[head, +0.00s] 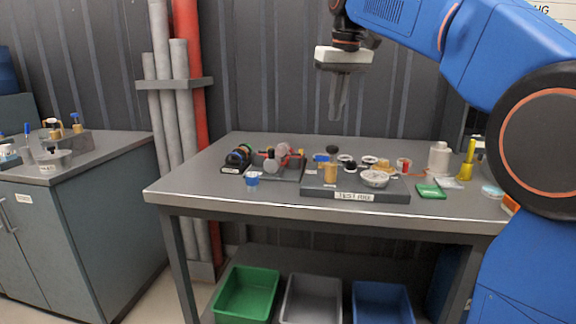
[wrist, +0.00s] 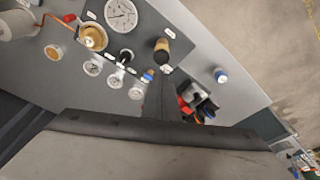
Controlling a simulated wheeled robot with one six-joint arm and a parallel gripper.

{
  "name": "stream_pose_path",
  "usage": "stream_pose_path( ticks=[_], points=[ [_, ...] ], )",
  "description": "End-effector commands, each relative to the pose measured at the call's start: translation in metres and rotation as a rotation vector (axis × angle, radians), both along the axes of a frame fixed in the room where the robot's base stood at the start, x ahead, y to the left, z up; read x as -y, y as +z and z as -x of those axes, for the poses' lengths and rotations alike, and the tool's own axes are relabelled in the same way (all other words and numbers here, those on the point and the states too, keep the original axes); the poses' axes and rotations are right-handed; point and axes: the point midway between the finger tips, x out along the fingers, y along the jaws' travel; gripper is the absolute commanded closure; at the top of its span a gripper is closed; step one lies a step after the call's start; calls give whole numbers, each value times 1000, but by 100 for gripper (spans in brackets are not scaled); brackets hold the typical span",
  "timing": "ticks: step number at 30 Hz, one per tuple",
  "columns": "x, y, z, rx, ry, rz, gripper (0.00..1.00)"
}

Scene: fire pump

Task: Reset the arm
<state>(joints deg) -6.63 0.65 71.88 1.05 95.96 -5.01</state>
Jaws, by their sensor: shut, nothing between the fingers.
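My gripper (head: 338,106) hangs from my blue arm above the back middle of the grey workbench (head: 210,180) in the head view. Its fingers point down, are shut and hold nothing. They are well above the test rig (head: 340,193), a dark plate with a label on its front edge. In the wrist view, the closed fingers (wrist: 160,95) show at the centre, with the rig's gauges and brass fittings beyond them. A round pressure gauge (wrist: 121,14) is near the top of that view. My gripper touches nothing on the bench.
Small fittings (head: 270,160) stand left of the rig. A blue-capped part (head: 252,179), green pad (head: 430,190), white bottle (head: 438,158) and yellow tool (head: 467,160) are on the bench. Green (head: 246,295), grey and blue bins sit below. Vertical pipes (head: 185,120) stand behind left.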

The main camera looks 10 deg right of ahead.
Motion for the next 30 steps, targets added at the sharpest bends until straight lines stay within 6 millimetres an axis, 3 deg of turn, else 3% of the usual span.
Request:
stream_pose_path(
  ticks=[5,14,23,30],
  points=[
    [10,-17,32,21,-20,-2,100],
    [32,-81,111,72,-73,-8,100],
    [50,-168,195,124,-123,-12,100],
    [60,-251,261,166,-163,-17,100]
  ],
)
